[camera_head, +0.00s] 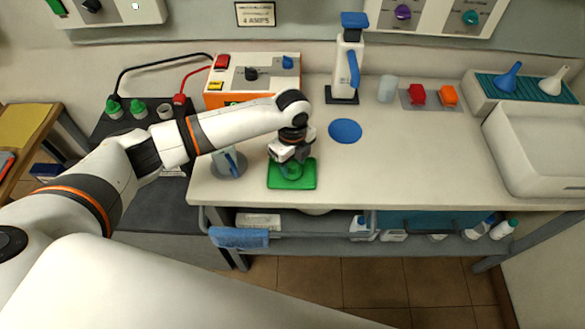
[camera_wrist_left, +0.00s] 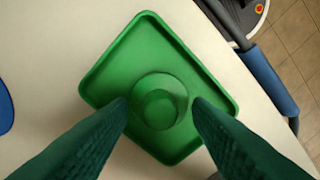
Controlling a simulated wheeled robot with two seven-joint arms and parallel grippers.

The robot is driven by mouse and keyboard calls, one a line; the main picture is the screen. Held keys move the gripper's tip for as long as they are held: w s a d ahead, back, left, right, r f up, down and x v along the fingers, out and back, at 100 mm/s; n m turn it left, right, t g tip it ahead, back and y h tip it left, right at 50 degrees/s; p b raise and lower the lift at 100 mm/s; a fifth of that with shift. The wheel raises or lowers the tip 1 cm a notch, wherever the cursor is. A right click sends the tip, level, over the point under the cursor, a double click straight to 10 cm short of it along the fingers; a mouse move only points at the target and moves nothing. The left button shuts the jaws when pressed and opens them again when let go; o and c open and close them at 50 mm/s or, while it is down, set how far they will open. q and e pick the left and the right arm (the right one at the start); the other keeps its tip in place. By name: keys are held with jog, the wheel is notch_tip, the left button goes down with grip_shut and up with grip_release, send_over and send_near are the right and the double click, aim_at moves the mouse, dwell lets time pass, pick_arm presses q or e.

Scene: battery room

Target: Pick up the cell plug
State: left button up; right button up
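The cell plug (camera_wrist_left: 160,102) is a round green piece with a hollow-looking top. It stands on a green tray (camera_wrist_left: 150,35), roughly at the tray's middle. My left gripper (camera_wrist_left: 160,105) is open, with one dark green finger on each side of the plug and no clear grip on it. In the head view the left gripper (camera_head: 290,158) points down over the tray (camera_head: 305,182) and partly hides the plug (camera_head: 292,171). My right gripper is not in view.
A jug (camera_head: 229,163) stands close left of the gripper. Behind are an orange-fronted box (camera_head: 250,78), a blue disc (camera_head: 345,131) and a white dispenser (camera_head: 347,65). A black battery (camera_head: 130,128) with green plugs sits left.

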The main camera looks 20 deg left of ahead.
pick_arm(q)
grip_shut()
jog(key=shift+r, duration=0.1)
